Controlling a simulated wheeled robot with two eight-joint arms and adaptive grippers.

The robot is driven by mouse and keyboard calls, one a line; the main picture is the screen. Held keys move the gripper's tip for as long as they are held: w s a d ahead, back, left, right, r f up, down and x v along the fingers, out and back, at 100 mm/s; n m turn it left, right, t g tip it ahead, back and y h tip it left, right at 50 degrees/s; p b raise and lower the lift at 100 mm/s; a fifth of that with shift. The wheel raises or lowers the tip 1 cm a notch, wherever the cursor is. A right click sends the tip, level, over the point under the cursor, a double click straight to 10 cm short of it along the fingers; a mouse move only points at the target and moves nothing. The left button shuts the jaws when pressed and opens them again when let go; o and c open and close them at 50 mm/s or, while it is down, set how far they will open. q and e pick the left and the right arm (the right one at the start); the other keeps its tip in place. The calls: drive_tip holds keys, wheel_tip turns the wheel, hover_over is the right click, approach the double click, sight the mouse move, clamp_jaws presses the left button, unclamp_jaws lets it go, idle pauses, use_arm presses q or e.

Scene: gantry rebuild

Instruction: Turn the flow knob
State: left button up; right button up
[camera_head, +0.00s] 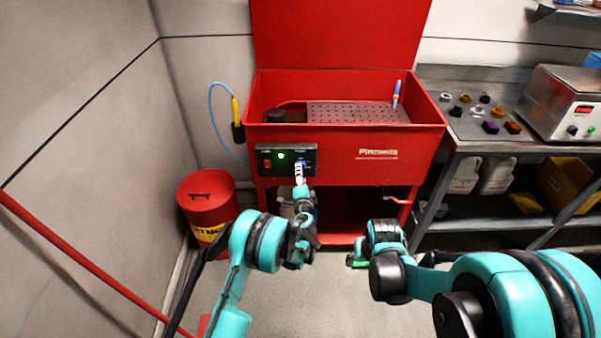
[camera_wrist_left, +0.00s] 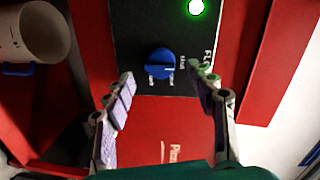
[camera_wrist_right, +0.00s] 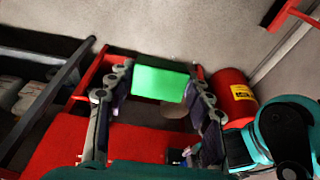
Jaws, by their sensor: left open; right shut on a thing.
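The blue flow knob (camera_wrist_left: 160,63) sits on the black control panel (camera_head: 266,153) of the red parts washer. In the left wrist view it lies between and beyond my left fingers, apart from both. My left gripper (camera_wrist_left: 160,85) is open and empty, pointing at the panel; in the head view (camera_head: 299,172) it covers the knob's area. My right gripper (camera_wrist_right: 159,82) is shut on a green block (camera_wrist_right: 160,83). The block is held low in front of the washer, and its green edge (camera_head: 361,265) shows in the head view.
A green lamp (camera_head: 281,155) and a red switch (camera_head: 267,164) are on the panel. A red waste can (camera_head: 208,208) stands left of the washer (camera_head: 420,143). A bench (camera_head: 462,128) with several small parts is at the right. Open floor lies in front.

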use_arm(q)
drive_tip(key=s, duration=0.8)
drive_tip(key=shift+s+d+r, duration=0.2)
drive_tip(key=shift+s+r, duration=0.05)
drive_tip(key=shift+r, duration=0.15)
